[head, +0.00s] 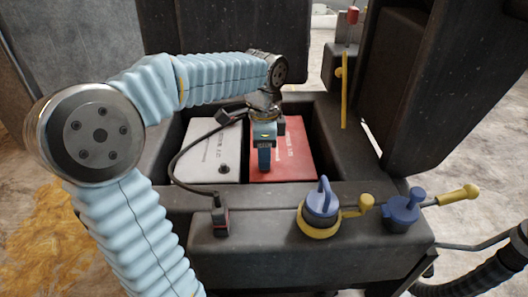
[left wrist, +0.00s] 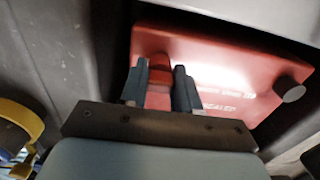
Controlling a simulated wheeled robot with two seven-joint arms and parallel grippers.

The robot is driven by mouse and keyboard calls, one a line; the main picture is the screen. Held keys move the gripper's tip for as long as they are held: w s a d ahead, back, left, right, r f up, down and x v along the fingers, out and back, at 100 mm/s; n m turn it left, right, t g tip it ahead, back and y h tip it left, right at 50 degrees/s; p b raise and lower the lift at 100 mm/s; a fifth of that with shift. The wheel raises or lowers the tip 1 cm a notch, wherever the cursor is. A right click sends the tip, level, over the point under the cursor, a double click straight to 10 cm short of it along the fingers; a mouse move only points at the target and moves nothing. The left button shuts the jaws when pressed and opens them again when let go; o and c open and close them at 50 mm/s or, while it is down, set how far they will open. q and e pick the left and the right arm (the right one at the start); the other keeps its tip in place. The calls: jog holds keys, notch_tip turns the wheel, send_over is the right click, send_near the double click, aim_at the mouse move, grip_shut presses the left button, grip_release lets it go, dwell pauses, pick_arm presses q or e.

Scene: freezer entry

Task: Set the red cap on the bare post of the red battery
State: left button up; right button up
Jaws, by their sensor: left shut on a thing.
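The red battery (head: 298,148) lies in the right half of the dark tray, with white lettering on its top. In the left wrist view the red battery (left wrist: 225,58) fills the area beyond my fingers. My left gripper (head: 264,158) points down over its left part. In the left wrist view my left gripper (left wrist: 160,88) is shut on a small red piece, the red cap (left wrist: 160,76). I cannot tell whether the cap touches the battery. A dark round stub (left wrist: 291,90) shows at the battery's right corner. Any post under the gripper is hidden. My right gripper is out of view.
A white battery (head: 205,158) sits left of the red one. A black cable (head: 179,155) runs to a connector (head: 220,216) on the front ledge. A blue-and-yellow ringed part (head: 319,212) and a blue knob with yellow handle (head: 402,208) stand on the ledge. A raised dark panel (head: 415,90) is at right.

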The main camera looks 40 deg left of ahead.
pick_arm(q)
jog(key=shift+f, duration=0.3)
jog(key=o, duration=1.1)
notch_tip(320, 180, up, 14)
jog(key=p, duration=0.3)
jog(key=shift+f, duration=0.1)
